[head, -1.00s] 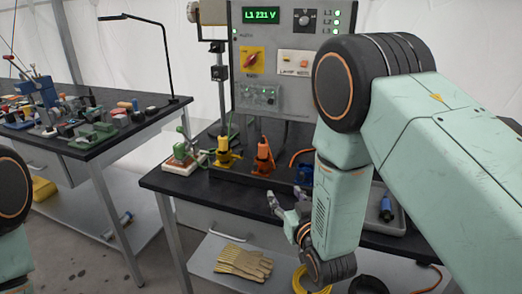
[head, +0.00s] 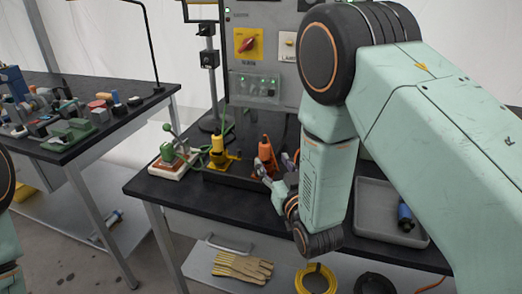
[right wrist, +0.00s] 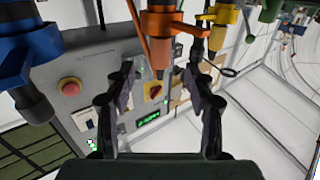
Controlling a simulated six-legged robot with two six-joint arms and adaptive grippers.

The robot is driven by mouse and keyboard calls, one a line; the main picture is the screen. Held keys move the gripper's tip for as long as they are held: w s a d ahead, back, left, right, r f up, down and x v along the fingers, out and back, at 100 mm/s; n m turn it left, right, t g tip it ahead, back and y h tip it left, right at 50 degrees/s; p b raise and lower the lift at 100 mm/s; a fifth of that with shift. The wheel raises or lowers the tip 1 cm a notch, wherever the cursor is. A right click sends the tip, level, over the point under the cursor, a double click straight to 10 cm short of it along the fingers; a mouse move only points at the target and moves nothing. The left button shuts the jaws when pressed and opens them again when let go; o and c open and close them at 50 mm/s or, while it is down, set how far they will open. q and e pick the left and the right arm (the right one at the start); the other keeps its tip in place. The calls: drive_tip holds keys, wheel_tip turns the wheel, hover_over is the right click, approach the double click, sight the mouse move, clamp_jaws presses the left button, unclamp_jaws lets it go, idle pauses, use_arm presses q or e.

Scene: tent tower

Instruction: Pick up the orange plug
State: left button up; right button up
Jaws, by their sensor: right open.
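The orange plug (head: 266,150) stands upright in an orange holder on the black bench. In the right wrist view the orange plug (right wrist: 160,38) appears upside down, with its dark end between the fingertips. My right gripper (head: 275,165) is open, its two fingers just in front of the plug, one to each side in the picture. In the right wrist view the open fingers (right wrist: 161,65) show nothing clamped between them; I cannot tell whether they touch the plug. My left gripper is out of view.
A yellow plug (head: 218,150) and a green device (head: 168,152) stand left of the orange plug. A blue plug (right wrist: 30,75) is close on the other side. A grey tray (head: 375,232) holds a blue connector. The control panel (head: 265,50) rises behind.

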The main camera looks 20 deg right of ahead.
sight(266, 151)
drive_tip(key=shift+w+r, duration=0.25)
drive_tip(key=shift+w, duration=0.85)
drive_tip(key=w, duration=0.4)
drive_tip(key=shift+a+f, duration=0.1)
drive_tip(key=shift+f, duration=0.1)
drive_tip(key=shift+w+r, duration=0.1)
drive_tip(key=shift+w, duration=0.25)
drive_tip(key=shift+s, duration=0.1)
drive_tip(key=shift+r, duration=0.1)
drive_tip(key=shift+c, duration=0.3)
drive_tip(key=shift+w, duration=0.2)
drive_tip(key=c, duration=0.3)
drive_tip(key=shift+s, duration=0.1)
clamp_jaws()
